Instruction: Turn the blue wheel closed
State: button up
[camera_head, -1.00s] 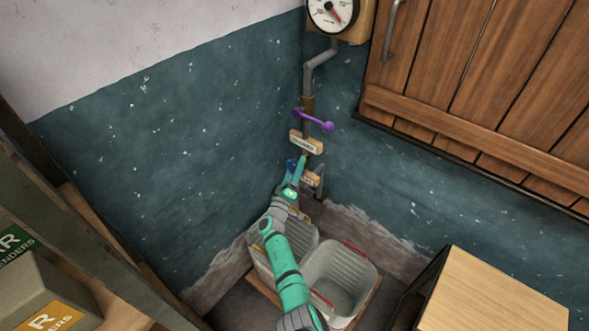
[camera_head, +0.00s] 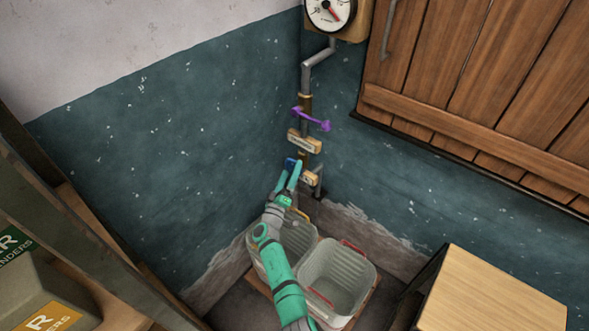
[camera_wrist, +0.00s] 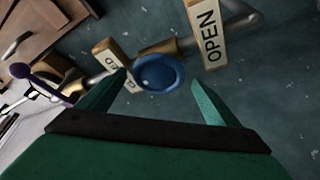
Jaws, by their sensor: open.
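The blue wheel (camera_wrist: 160,73) is on the pipe in the corner. In the wrist view it lies just beyond and between my open fingertips. In the head view the wheel (camera_head: 290,164) is small and partly covered by my gripper (camera_head: 287,176). My gripper (camera_wrist: 163,90) is open with nothing between its fingers; I cannot tell whether a finger touches the wheel's rim. An "OPEN" tag (camera_wrist: 208,35) hangs right of the wheel in the wrist view, and another tag (camera_wrist: 116,66), partly hidden by the left finger, is on its left.
A purple lever (camera_head: 311,119) sits higher on the pipe, below a gauge (camera_head: 329,12). Two grey bins stand below, one (camera_head: 340,275) beside my arm. A wooden cabinet (camera_head: 480,80) is on the right wall, a wooden-topped box (camera_head: 495,295) lower right.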

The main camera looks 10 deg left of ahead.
jog(key=d+v, duration=0.1)
jog(key=v, duration=0.6)
jog(key=shift+s+a, duration=0.2)
jog(key=shift+s, duration=0.1)
jog(key=shift+f, duration=0.1)
jog(key=s+d+f+m+g, duration=0.2)
jog(key=s+f+g, duration=0.1)
jog(key=s+f, duration=0.6)
jog(key=s+d+f+m+g+y, duration=0.15)
jog(key=s+f, duration=0.25)
jog(key=s, duration=0.8)
jog(key=s+f+m+g+y, duration=0.1)
jog(key=s+f+g, duration=0.25)
jog(key=s, duration=0.75)
jog(key=s+d+r+m+y, duration=0.1)
jog(key=s+d+r, duration=0.1)
jog(key=s+r, duration=0.35)
jog(key=s+d+r+m, duration=0.2)
jog(key=s, duration=0.6)
jog(key=s+d+r+m+t, duration=0.1)
jog(key=s+d+r, duration=0.3)
jog(key=r, duration=0.5)
jog(key=s+d+r+m+t, duration=0.1)
jog(key=s+d+r, duration=0.3)
jog(key=r, duration=0.5)
jog(key=shift+s+d+r+t+h, duration=0.2)
jog(key=shift+s+d+t+h, duration=0.25)
jog(key=shift+d, duration=0.35)
